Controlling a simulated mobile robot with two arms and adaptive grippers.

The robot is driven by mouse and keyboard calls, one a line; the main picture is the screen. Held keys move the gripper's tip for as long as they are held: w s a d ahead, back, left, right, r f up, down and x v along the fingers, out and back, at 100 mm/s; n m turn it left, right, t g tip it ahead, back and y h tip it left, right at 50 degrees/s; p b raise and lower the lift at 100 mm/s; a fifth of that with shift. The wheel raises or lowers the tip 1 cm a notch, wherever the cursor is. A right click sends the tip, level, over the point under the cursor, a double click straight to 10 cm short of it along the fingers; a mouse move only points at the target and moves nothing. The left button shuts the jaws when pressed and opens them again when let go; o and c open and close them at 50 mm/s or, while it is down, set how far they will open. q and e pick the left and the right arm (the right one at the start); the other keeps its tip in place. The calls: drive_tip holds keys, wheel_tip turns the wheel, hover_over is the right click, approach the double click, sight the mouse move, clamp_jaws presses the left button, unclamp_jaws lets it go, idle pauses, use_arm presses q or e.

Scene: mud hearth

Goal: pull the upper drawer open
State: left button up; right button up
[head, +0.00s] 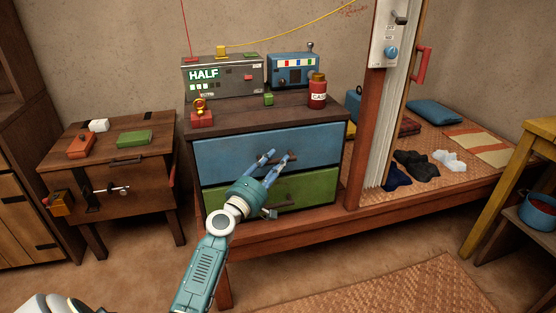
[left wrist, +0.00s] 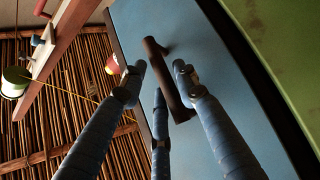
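The upper drawer (head: 225,152) has a blue front and looks shut, above a green lower drawer (head: 318,188). Its dark bar handle (head: 290,156) shows at the fingertips of my left gripper (head: 275,158). In the left wrist view the handle (left wrist: 166,72) stands out from the blue front (left wrist: 215,65). The fingers of my left gripper (left wrist: 162,84) are spread, with the handle between them. I cannot tell whether any finger touches it. My right gripper is not in view.
On the chest top (head: 240,113) stand a grey box reading HALF (head: 222,77), a blue box (head: 293,72), a red canister (head: 317,92) and a small green block (head: 268,99). A wooden post (head: 362,120) rises at its right. A small table (head: 115,150) stands left.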

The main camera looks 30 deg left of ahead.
use_arm(q)
drive_tip(key=shift+w+r, duration=0.1)
drive_tip(key=shift+w, duration=0.6)
clamp_jaws()
